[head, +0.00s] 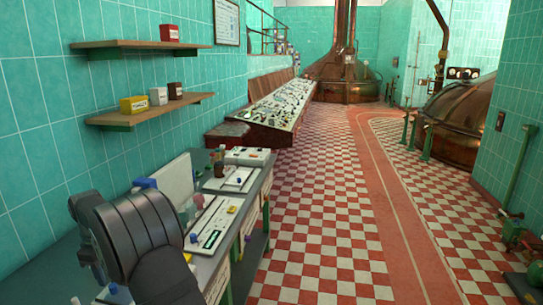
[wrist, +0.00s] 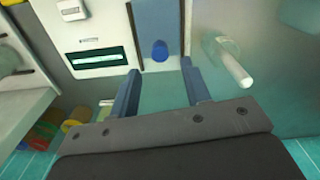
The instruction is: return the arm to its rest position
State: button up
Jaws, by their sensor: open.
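My gripper (wrist: 158,78) shows in the wrist view, its two blue-grey fingers spread apart with nothing held between them. A small blue cylinder (wrist: 160,50) appears just past the fingertips, in the gap between them; I cannot tell how far off it is. In the head view my dark, ribbed arm fills the lower left over the near end of the workbench (head: 240,200). The gripper's fingers cannot be made out there.
A white panel with a dark display (wrist: 95,57) and a white cylinder (wrist: 235,65) lie near the fingers. In the head view, bottles (head: 218,160) and instruments crowd the bench. Wall shelves (head: 150,110) hold small boxes. The checkered floor (head: 325,200) is open to the right.

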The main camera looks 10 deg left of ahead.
jog(key=shift+f, duration=2.6)
jog(key=shift+r, duration=0.1)
notch_tip(320, 180, up, 17)
notch_tip(320, 180, down, 17)
jog(key=shift+f, duration=0.1)
jog(key=shift+d, duration=0.65)
jog(key=d, duration=0.7)
jog(key=d+r+m, duration=0.1)
jog(key=d+r, duration=0.2)
jog(key=r, duration=1.4)
jog(key=shift+m, duration=0.4)
